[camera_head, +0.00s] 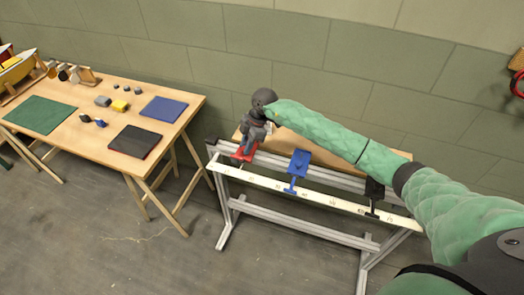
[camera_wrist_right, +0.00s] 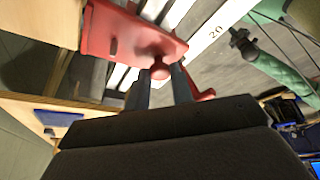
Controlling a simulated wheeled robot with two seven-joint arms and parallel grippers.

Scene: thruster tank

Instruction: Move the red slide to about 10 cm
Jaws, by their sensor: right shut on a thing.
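The red slide (camera_head: 239,155) sits on the rail at the left end of the metal frame in the head view. In the right wrist view the red slide (camera_wrist_right: 118,33) is a flat plate with a round red knob (camera_wrist_right: 160,71). My right gripper (camera_wrist_right: 162,80) has its two fingers shut on this knob; in the head view the right gripper (camera_head: 249,149) partly hides the slide. A white scale (camera_head: 270,183) runs along the rail's front. The number 20 shows beside the slide in the wrist view. A green arm with a dark end (camera_wrist_right: 243,43) is there too, its jaws unclear.
A blue slide (camera_head: 299,161) stands at mid-rail and a black one (camera_head: 374,188) near the right end. A wooden table (camera_head: 165,128) with mats and small blocks is on the left. My right arm passes above the rail. The rail between red and blue slides looks clear.

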